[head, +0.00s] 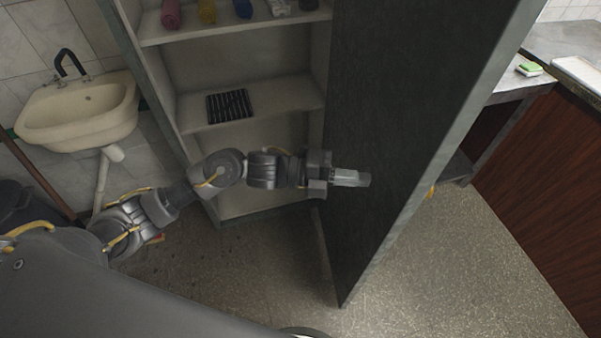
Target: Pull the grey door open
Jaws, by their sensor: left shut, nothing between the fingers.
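The grey door (395,120) stands wide open, swung out to the right of the shelf cabinet (250,65). Its dark inner face is toward me and its light edge runs down the right side. My left gripper (366,179) is shut and empty, with its fingertips in front of the inner face of the door. I cannot tell whether the fingertips touch the door. No handle shows on this side. My right gripper is not in the picture.
The cabinet shelves hold several small items and a black rack (229,106). A washbasin (80,112) hangs at the left.

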